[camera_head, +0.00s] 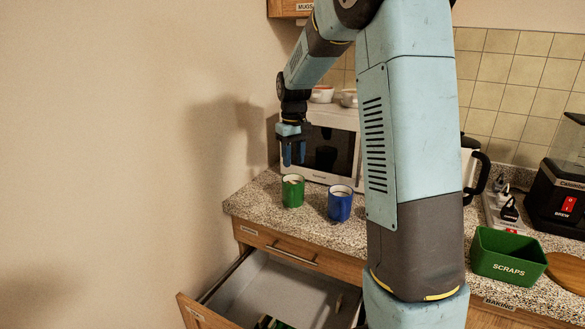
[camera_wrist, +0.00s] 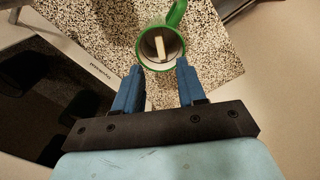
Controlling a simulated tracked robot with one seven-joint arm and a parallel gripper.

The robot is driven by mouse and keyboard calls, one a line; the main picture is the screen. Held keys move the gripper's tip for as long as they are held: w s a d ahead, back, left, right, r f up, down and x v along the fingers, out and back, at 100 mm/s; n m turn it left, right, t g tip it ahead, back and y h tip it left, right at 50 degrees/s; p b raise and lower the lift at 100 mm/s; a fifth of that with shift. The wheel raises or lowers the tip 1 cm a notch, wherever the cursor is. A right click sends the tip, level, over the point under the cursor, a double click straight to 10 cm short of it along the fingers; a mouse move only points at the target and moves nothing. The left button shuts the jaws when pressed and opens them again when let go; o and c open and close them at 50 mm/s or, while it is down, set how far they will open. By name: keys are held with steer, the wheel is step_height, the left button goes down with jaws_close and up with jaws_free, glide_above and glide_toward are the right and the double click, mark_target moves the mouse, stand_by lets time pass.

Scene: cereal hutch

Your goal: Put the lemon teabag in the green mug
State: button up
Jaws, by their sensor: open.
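The green mug (camera_head: 292,192) stands upright on the speckled counter near its left end. It also shows in the wrist view (camera_wrist: 177,13), where its open top faces me. A pale, flat rectangular piece (camera_wrist: 161,47), like a teabag, lies inside the mug; I cannot read whether it is lemon. My gripper (camera_head: 294,163) points down just above the green mug. In the wrist view my gripper (camera_wrist: 160,67) is open, its blue fingertips apart on either side of the mug's near rim, with nothing between them. No other teabag can be made out for certain.
A blue mug (camera_head: 340,205) stands close to the right of the green one. A white microwave (camera_head: 332,142) is behind them. Below, a drawer (camera_head: 275,287) is pulled open with a few small items inside. A green scraps bin (camera_head: 507,257) stands farther right. The wall is close at left.

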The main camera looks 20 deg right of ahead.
step_height(320, 180, up, 10)
steer(key=shift+f, duration=0.25)
stand_by(0.6)
steer(key=s+a+r+m+t, duration=0.1)
steer(key=s+r+t, duration=0.3)
steer(key=s, duration=1.3)
steer(key=s+f+m, duration=0.1)
steer(key=s+f, duration=0.1)
steer(key=s, duration=0.6)
steer(key=s+f+m+t, duration=0.1)
steer(key=s, duration=0.8)
steer(key=shift+a+f+t, duration=0.3)
steer(key=shift+a+f, duration=0.05)
steer(key=shift+a, duration=0.05)
steer(key=shift+c, duration=0.5)
